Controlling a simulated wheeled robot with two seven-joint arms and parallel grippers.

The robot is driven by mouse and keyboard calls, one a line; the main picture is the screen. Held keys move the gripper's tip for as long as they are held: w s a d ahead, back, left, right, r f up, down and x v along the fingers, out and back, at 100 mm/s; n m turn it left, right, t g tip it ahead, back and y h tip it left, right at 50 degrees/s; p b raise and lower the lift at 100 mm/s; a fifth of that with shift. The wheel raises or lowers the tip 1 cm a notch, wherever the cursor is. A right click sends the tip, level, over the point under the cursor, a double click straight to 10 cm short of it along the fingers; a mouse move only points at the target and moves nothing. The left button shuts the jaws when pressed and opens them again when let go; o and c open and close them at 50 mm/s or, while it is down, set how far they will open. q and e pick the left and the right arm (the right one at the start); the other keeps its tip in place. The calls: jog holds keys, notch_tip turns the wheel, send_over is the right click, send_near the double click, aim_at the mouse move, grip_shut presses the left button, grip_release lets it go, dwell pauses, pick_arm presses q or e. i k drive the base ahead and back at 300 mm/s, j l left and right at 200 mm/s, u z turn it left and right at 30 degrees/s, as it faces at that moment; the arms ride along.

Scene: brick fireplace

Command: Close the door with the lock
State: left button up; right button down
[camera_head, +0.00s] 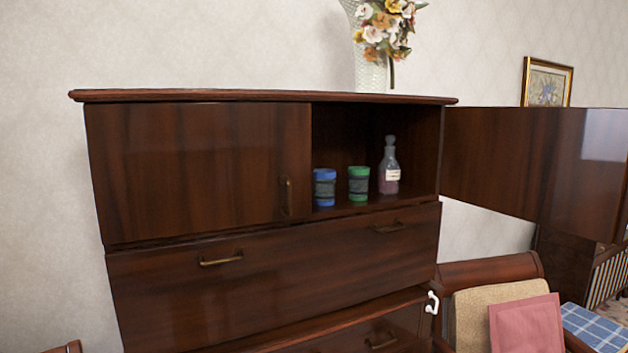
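A dark wooden cabinet (270,265) fills the left and middle of the head view. Its upper right door (520,158) stands wide open, swung out to the right of the cabinet. I cannot make out a lock on this door's visible face. The upper left door (195,160) is shut and has a brass handle (287,195) near its right edge. The open compartment (340,135) holds a blue-lidded jar (324,188), a green-lidded jar (359,184) and a glass bottle (389,168). Neither of my grippers is in view.
Shut drawers with brass handles (221,260) lie below the doors. A vase (371,70) of flowers stands on the cabinet top. A small white hook-shaped thing (432,303) is at the cabinet's lower right. A chair (490,270) with a pink cushion (526,325) stands below the open door.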

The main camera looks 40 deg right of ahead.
aim_at(563, 170)
jog(key=k+l, duration=0.15)
jog(key=l, duration=0.45)
jog(key=k+l, duration=0.1)
jog(key=l, duration=0.5)
jog(key=k+l, duration=0.15)
jog(key=l, duration=0.4)
jog(key=k+l, duration=0.15)
jog(key=l, duration=0.45)
jog(key=k+l, duration=0.1)
jog(key=l, duration=0.5)
jog(key=k+l, duration=0.15)
jog(key=l, duration=0.45)
jog(key=k+l, duration=0.1)
jog(key=l, duration=0.5)
jog(key=k+l, duration=0.15)
jog(key=l, duration=0.45)
jog(key=u, duration=0.05)
